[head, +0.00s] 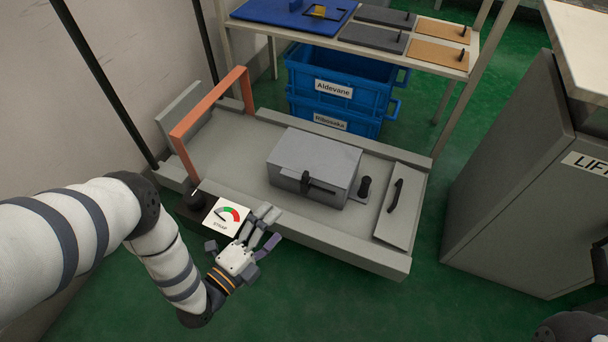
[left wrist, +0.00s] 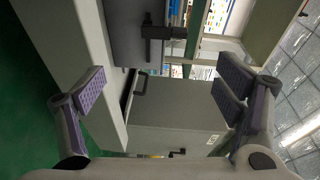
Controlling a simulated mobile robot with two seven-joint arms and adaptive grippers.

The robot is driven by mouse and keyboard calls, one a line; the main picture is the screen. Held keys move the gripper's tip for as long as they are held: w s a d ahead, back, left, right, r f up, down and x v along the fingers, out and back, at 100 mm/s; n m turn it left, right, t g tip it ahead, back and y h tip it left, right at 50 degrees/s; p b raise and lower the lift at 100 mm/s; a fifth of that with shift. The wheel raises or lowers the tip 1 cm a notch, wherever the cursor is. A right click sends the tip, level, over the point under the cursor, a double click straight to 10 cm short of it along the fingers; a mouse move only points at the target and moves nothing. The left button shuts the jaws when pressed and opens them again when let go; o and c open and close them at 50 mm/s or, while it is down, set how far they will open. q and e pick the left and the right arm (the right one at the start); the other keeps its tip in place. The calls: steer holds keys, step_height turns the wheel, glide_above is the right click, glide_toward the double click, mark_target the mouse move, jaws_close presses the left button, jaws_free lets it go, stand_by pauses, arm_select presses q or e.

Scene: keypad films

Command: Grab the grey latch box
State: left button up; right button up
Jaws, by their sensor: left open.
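The grey latch box (head: 318,158) sits closed on the pale bench, with a dark latch (head: 318,184) on its front face. Part of the box (left wrist: 125,32) and its dark latch also show at the top of the left wrist view. My left gripper (head: 267,229) is open and empty, in front of the bench's near edge and to the lower left of the box, apart from it. My right gripper does not show clearly.
The bench (head: 235,140) also carries an orange frame (head: 207,112), a dial gauge (head: 228,216), a black knob (head: 364,187) and a handled panel (head: 398,205). Blue crates (head: 340,80) stand behind, under a shelf. A grey cabinet (head: 515,170) stands right. Green floor lies clear in front.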

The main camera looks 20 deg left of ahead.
mark_target(302, 185)
arm_select(q)
steer(key=shift+m+t, duration=0.3)
steer(key=shift+m, duration=0.1)
steer(key=b+x, duration=0.1)
steer(key=x, duration=0.3)
steer(key=b+x, duration=0.2)
steer(key=x, duration=0.2)
steer(key=a+b+x, duration=0.1)
steer(key=b+x, duration=0.1)
steer(key=x, duration=0.2)
steer(key=shift+w+f, duration=0.15)
steer(key=shift+w, duration=0.25)
steer(key=shift+r, duration=0.2)
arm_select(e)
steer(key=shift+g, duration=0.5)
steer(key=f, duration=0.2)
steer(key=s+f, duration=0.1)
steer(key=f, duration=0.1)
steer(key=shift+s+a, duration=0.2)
arm_select(q)
steer(key=c, duration=2)
